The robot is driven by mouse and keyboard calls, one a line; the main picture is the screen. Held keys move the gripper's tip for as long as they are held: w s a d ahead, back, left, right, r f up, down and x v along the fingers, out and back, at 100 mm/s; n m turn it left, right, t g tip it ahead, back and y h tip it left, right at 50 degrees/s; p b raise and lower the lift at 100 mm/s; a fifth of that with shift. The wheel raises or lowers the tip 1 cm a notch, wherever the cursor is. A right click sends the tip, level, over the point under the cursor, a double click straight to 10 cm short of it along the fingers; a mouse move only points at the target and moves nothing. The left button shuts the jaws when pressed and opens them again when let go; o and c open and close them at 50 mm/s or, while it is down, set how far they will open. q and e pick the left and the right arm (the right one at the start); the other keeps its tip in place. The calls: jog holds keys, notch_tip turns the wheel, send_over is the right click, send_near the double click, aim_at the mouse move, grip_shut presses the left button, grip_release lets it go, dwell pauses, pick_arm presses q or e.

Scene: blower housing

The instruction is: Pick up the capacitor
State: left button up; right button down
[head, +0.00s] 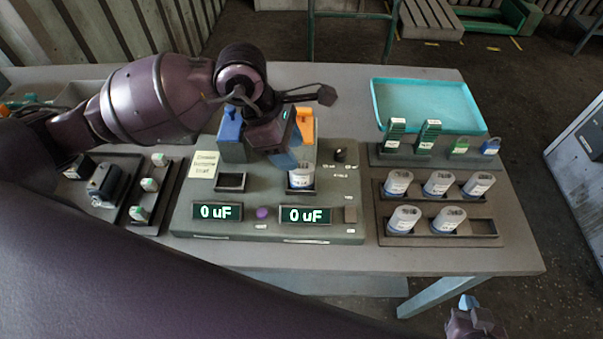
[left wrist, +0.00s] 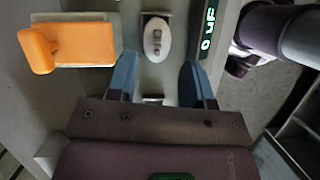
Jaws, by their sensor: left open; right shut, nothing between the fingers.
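A white and grey capacitor (head: 301,177) stands in the right-hand socket of the grey tester (head: 200,226). In the left wrist view the capacitor (left wrist: 157,38) shows as a pale oval beyond the fingertips. My left gripper (head: 286,158) is above and just behind it. Its blue fingers are open (left wrist: 158,75) with nothing between them, and the capacitor lines up with the gap, apart from both fingers. Several similar capacitors (head: 438,183) stand in dark racks to the right. My right gripper (head: 468,308) is low at the bottom right, off the table, shut and empty.
A blue block (head: 231,135) and an orange block (head: 306,124) rise behind the tester sockets, close to my left gripper. The left socket (head: 231,182) is empty. Both displays read 0 uF. A turquoise tray (head: 425,84) lies at the back right.

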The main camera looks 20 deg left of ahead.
aim_at(301, 176)
pick_arm(q)
jog(key=shift+p+x, duration=0.4)
jog(key=shift+x, duration=2.55)
jog(key=shift+w, duration=0.15)
